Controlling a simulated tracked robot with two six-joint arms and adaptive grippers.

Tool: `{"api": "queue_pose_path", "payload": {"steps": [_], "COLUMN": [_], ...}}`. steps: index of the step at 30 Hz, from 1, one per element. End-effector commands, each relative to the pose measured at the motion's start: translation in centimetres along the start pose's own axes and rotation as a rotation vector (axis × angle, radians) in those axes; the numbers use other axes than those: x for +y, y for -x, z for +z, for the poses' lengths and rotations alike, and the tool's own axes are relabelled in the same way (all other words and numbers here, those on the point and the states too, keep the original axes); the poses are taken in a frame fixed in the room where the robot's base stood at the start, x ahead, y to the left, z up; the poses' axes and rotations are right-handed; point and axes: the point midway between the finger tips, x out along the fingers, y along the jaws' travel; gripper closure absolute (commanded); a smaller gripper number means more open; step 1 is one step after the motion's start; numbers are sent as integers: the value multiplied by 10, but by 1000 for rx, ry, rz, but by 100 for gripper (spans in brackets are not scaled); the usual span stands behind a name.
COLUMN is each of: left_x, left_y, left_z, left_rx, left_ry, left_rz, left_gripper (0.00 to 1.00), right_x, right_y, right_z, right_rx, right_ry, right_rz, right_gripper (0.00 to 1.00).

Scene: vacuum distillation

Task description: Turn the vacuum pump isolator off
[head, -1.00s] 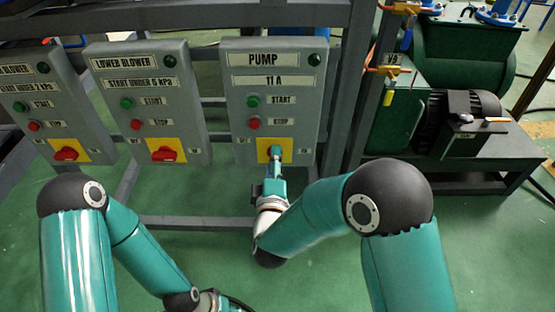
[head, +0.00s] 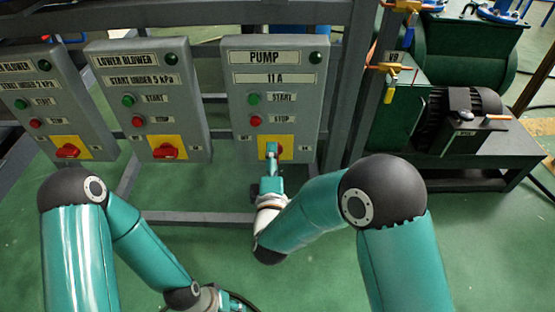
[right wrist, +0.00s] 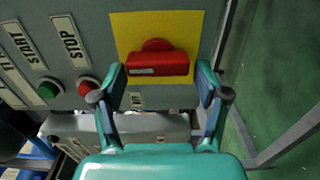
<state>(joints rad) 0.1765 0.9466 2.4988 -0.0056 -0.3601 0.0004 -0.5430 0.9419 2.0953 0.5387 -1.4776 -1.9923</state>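The pump panel (head: 301,67) is a grey box labelled PUMP and 11 A. Its isolator is a red knob (right wrist: 157,63) on a yellow plate (right wrist: 198,35); in the head view, my right gripper partly covers the knob. My right gripper (head: 271,151) is in front of the yellow plate. In the right wrist view my right gripper (right wrist: 160,85) is open, its fingers spread on either side of the knob's near edge with gaps. I cannot tell any contact. My left gripper (head: 232,304) is low in the head view, mostly cut off by the bottom edge.
A green START button (head: 254,99) and a red STOP button (head: 256,121) sit above the isolator. The lower blower panel (head: 140,60) and another panel (head: 20,75) stand to the left with similar red knobs. A dark green machine (head: 465,50) stands right, beyond a grey post.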

Motion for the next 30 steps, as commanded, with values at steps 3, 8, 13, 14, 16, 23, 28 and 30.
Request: {"api": "queue_pose_path", "payload": {"steps": [3,8,13,14,16,23,28,30], "left_x": [0,0,0,0,0,0,0,0], "left_y": [0,0,1,1,1,0,0,0], "left_z": [0,0,0,0,0,0,0,0], "left_rx": [0,0,0,0,0,0,0,0], "left_ry": [0,0,0,0,0,0,0,0], "left_rz": [0,0,0,0,0,0,0,0], "left_gripper": [60,60,60,60,60,60,60,60], "right_x": [0,0,0,0,0,0,-1,-1], "right_y": [0,0,3,5,11,47,68,73], "right_z": [1,2,2,2,1,0,0,1], "right_rx": [-3,-6,-6,-6,-5,-2,-3,-4], "right_ry": [-1,-2,-2,-2,-2,0,-1,-2], "right_rz": [0,0,0,0,-1,-1,-1,0], "right_gripper": [10,10,10,10,10,10,10,10]}}
